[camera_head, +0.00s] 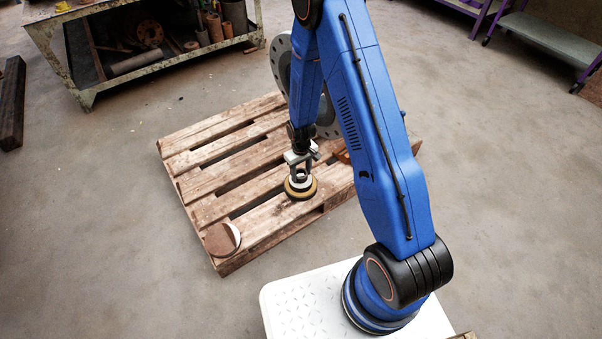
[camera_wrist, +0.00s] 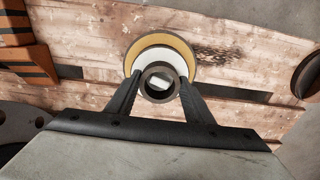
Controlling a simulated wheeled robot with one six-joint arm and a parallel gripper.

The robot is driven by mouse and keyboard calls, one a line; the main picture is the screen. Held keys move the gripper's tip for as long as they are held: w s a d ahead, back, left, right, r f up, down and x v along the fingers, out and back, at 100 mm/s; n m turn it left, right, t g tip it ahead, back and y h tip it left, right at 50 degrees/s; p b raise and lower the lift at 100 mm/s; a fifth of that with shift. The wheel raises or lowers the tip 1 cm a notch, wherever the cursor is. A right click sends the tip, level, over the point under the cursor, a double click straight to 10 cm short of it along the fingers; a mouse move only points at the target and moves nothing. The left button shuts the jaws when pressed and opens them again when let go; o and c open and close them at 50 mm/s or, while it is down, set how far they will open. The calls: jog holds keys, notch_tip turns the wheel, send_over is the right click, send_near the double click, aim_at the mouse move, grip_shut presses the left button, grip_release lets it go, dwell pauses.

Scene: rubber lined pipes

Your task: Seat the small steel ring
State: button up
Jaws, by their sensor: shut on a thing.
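The small steel ring (camera_wrist: 147,86) is a dark grey ring, gripped between the two fingertips of my gripper (camera_wrist: 159,86) in the wrist view. Below it on the pallet is a round yellow-brown piece (camera_wrist: 135,55) with a white inner ring (camera_wrist: 157,53). The steel ring overlaps the near part of the white ring in that view; I cannot tell whether they touch. In the head view my gripper (camera_head: 301,174) points down over the yellow-brown piece (camera_head: 300,193), and the steel ring is small and mostly hidden between the fingers.
The wooden pallet (camera_head: 205,185) bears a round disc (camera_head: 222,239) at its near left corner. A large grey flange (camera_head: 279,62) stands behind my arm. An orange and black block (camera_wrist: 25,58) lies at the left in the wrist view. A workbench (camera_head: 50,45) stands at the back left.

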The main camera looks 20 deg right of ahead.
jog(key=shift+f, duration=0.35)
jog(key=o, duration=1.2)
jog(key=shift+r, duration=0.1)
